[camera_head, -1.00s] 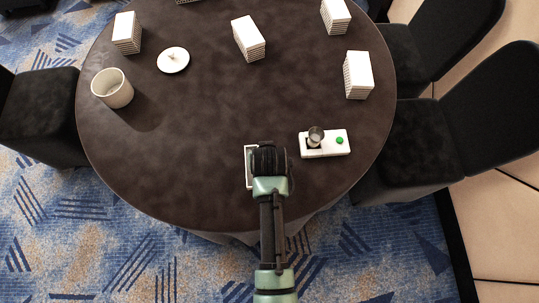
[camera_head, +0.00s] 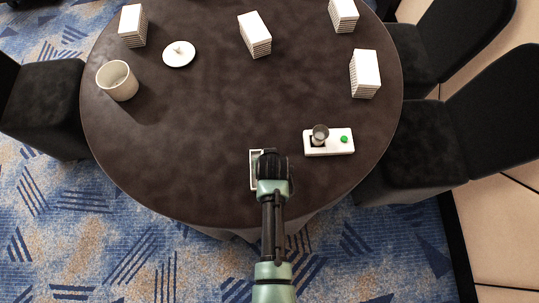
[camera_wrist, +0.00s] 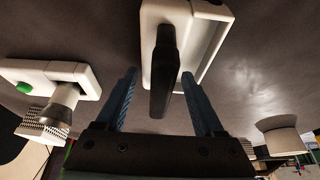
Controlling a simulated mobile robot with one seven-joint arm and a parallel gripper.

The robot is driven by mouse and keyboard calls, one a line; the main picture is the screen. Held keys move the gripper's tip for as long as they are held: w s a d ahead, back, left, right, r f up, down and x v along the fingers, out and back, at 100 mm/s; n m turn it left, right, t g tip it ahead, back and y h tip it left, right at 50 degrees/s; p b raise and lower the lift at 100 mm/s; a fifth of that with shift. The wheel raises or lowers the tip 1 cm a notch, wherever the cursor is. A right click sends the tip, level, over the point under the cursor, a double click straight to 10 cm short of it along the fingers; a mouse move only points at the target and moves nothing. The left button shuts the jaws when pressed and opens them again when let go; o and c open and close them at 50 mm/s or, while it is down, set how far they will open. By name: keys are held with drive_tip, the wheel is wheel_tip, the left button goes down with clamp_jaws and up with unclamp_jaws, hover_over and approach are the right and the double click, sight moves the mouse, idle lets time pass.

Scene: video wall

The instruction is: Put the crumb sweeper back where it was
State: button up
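A white rectangular piece (camera_head: 253,171) lies on the round dark table near its front edge, partly hidden by my arm. In the wrist view it is a white tray-like body (camera_wrist: 214,62) with a dark handle (camera_wrist: 164,75); I take this to be the crumb sweeper. My gripper (camera_wrist: 166,98) is open, with one blue finger on each side of the handle and gaps visible between them. In the head view my gripper (camera_head: 270,162) hides part of the sweeper. Whether the handle is at fingertip depth cannot be told.
A white base (camera_head: 328,142) with a green button and a grey cylinder stands just right of my gripper. A white pot (camera_head: 117,82), its lid (camera_head: 178,54) and several white stacks (camera_head: 255,35) stand farther back. The table's middle is clear. Black chairs (camera_head: 418,143) flank it.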

drive_tip(key=shift+o, duration=1.1)
drive_tip(key=shift+r, duration=0.15)
